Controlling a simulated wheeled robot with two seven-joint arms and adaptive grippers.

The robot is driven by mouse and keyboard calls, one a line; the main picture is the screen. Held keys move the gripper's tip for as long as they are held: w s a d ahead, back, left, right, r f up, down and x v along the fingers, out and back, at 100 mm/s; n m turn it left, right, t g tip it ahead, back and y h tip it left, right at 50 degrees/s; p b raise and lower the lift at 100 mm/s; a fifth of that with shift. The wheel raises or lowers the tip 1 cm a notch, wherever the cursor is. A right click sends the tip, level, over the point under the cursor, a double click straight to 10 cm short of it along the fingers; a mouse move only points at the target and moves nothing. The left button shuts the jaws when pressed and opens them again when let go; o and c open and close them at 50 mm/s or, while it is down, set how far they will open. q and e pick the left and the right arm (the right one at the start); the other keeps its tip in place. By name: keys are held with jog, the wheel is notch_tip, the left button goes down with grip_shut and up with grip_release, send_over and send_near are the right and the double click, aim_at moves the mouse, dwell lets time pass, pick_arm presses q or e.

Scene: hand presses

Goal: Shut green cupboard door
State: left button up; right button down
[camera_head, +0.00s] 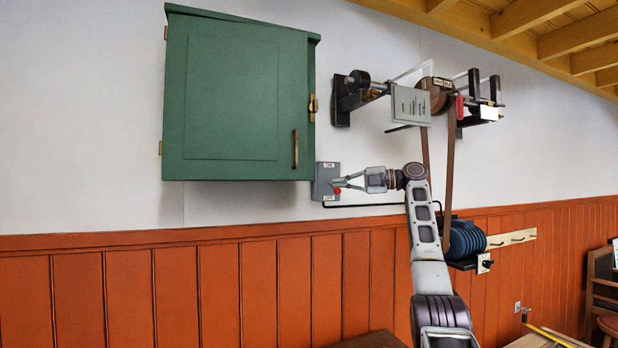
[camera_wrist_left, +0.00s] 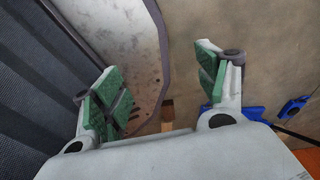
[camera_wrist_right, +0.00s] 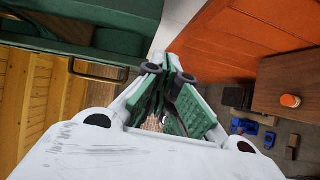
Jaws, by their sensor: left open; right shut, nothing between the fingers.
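The green cupboard (camera_head: 312,65) hangs on the white wall in the head view. Its door (camera_head: 235,95) has hinges on the left, and a brass handle (camera_head: 295,148) low on the right. In the right wrist view the cupboard's green edge (camera_wrist_right: 125,20) and the handle (camera_wrist_right: 98,71) show at upper left. My right gripper (camera_head: 335,184) is shut and empty, right of and below the door, in front of the switch plate. My left gripper (camera_wrist_left: 160,95) is open and empty, outside the head view.
A grey ON/OFF switch plate (camera_head: 324,172) with a red knob is on the wall below the cupboard's right corner. Belt-driven machinery (camera_head: 410,105) is mounted to the right, with a blue motor (camera_head: 465,240) below. The space before the door's left part is clear.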

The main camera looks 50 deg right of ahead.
notch_tip(320, 180, down, 9)
jog(key=s+h+b, duration=0.1)
jog(key=h+b, duration=0.1)
jog(key=b, duration=0.3)
pick_arm(q)
notch_tip(320, 180, down, 7)
jog(key=w+a, duration=0.1)
jog(key=a, duration=0.1)
jog(key=shift+r+b, duration=0.2)
jog(key=shift+b, duration=0.25)
pick_arm(e)
jog(key=s+a+r+m+t+h, duration=0.2)
jog(key=s+a+r, duration=0.4)
jog(key=a+r, duration=0.5)
jog(key=shift+s+a+r+m+t+h, duration=0.3)
jog(key=shift+s+a+r+m, duration=0.15)
jog(key=shift+a, duration=0.25)
pick_arm(q)
jog(key=shift+a, duration=0.1)
pick_arm(e)
jog(key=shift+f, duration=0.1)
jog(key=shift+w, duration=0.15)
